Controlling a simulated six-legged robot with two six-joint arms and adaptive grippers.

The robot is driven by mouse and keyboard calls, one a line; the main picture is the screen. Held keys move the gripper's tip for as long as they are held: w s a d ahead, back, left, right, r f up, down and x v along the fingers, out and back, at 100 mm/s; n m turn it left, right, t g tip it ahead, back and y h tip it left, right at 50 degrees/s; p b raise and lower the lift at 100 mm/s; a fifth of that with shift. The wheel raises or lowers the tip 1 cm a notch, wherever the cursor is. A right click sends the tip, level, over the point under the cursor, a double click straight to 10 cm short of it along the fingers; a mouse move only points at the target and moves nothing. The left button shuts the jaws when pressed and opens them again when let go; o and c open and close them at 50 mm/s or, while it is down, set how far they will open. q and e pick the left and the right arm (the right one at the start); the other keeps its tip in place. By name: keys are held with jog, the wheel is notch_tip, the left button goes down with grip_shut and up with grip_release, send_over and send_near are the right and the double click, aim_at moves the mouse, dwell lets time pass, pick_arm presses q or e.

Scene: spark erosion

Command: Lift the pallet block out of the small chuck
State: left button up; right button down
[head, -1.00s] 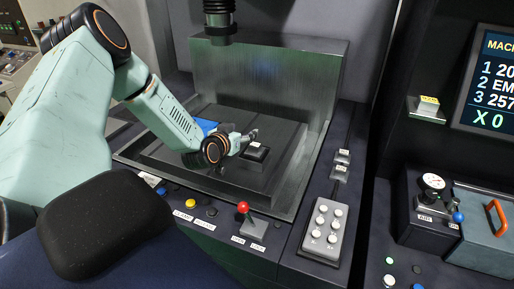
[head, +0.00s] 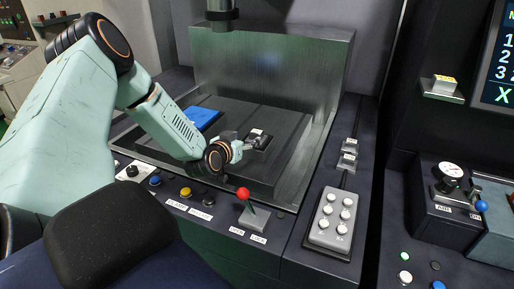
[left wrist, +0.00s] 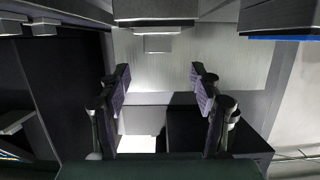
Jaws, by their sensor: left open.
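The small chuck (head: 262,147) is a dark unit on the machine table. My left gripper (head: 240,145) is close beside the chuck's left side in the head view; contact cannot be told there. In the left wrist view my left gripper (left wrist: 160,80) shows its two fingers wide apart, with nothing held between them. A grey block shape shows beyond the fingertips at the top of that view; I cannot tell which part it is. My right gripper is not in view.
A blue block (head: 200,117) lies on the table left of the chuck. The tank wall (head: 270,75) rises behind, with a dark machine head (head: 222,14) above. A red-knobbed lever (head: 243,194) and buttons line the front panel. A button box (head: 330,217) sits at right.

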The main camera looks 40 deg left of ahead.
aim_at(256, 133)
pick_arm(q)
jog(key=shift+f, duration=0.45)
jog(key=shift+b+x, duration=0.55)
jog(key=shift+x, duration=0.35)
jog(key=x, duration=0.4)
jog(key=shift+w+d+r+b, duration=0.1)
jog(key=shift+w+r+b, duration=0.15)
jog(key=shift+w+b, duration=0.1)
jog(key=shift+w, duration=0.6)
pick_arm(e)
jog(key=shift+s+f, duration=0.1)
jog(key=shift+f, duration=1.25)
pick_arm(q)
jog(key=shift+a+f, duration=0.1)
jog(key=shift+a, duration=0.1)
jog(key=shift+c, duration=0.3)
grip_shut()
